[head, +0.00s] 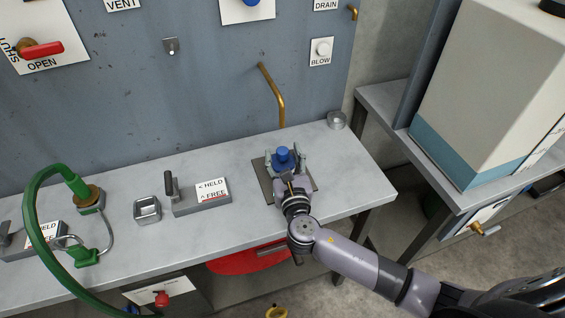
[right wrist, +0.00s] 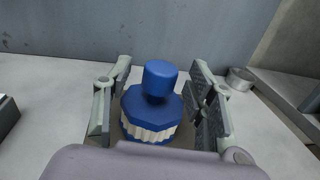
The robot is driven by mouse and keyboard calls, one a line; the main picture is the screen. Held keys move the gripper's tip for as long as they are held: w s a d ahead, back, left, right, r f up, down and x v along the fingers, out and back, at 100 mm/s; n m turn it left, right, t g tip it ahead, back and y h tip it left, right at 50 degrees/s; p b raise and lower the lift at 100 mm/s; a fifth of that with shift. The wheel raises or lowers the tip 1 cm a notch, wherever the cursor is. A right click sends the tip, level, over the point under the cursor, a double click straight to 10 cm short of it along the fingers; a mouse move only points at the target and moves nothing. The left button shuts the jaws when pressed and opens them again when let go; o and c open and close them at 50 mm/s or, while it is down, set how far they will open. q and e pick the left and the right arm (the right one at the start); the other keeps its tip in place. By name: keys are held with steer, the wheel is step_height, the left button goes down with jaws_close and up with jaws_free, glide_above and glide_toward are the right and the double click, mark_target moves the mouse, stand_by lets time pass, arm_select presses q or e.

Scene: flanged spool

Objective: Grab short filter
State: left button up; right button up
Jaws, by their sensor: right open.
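The short filter (head: 284,157) has a blue knob on top. In the right wrist view the filter (right wrist: 152,108) shows a blue knob, a wide blue cap and a white pleated band below it. It stands upright on a dark plate (head: 262,180) on the bench. My right gripper (head: 286,165) is open around the filter. In the right wrist view its fingers (right wrist: 158,105) stand on either side, with a visible gap at least on the left. My left gripper is not in view.
A brass pipe (head: 273,92) comes down from the wall behind the filter. A small metal cup (head: 337,120) stands at the back right. Left on the bench (head: 240,235) are a lever block (head: 190,205), a square metal holder (head: 148,209) and a green hose (head: 30,215).

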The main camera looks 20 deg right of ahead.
steer(key=shift+w, duration=0.6)
steer(key=shift+c, duration=0.5)
jaws_close()
